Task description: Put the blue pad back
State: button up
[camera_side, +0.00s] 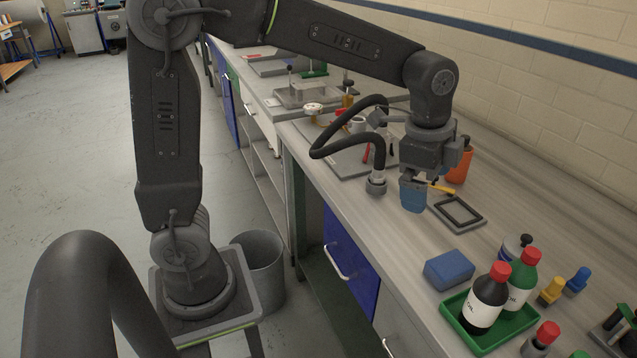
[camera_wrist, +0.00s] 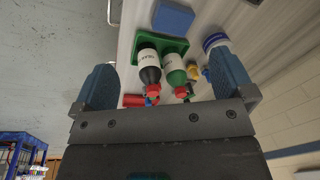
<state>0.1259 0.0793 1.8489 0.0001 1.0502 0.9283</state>
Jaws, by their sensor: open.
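The blue pad (camera_side: 449,270) is a small blue block lying on the bench top, left of the green tray in the side view. In the wrist view the blue pad (camera_wrist: 174,17) shows at the top, beyond the fingertips. My gripper (camera_side: 412,204) is above the bench, behind the pad and apart from it. In the wrist view its two blue fingers (camera_wrist: 163,62) stand wide apart with nothing held between them. A dark square frame (camera_side: 459,226) lies flat on the bench between the gripper and the pad, and looks empty.
A green tray (camera_side: 452,319) holds a dark and a green bottle with red caps. A white-and-blue container (camera_side: 512,250) and small yellow and blue items stand beside it. An orange cup (camera_side: 461,166) and a black hose (camera_side: 322,151) are near my gripper. The bench's front edge is close.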

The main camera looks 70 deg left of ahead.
jog(key=s+a+n+t, duration=0.2)
jog(key=s+n, duration=0.4)
jog(key=s, duration=0.3)
jog(key=s+a+r+n+t, duration=0.1)
jog(key=s+a+n, duration=0.2)
jog(key=s+n, duration=0.3)
jog(key=s, duration=0.3)
jog(key=shift+t, duration=0.4)
jog(key=shift+d, duration=0.1)
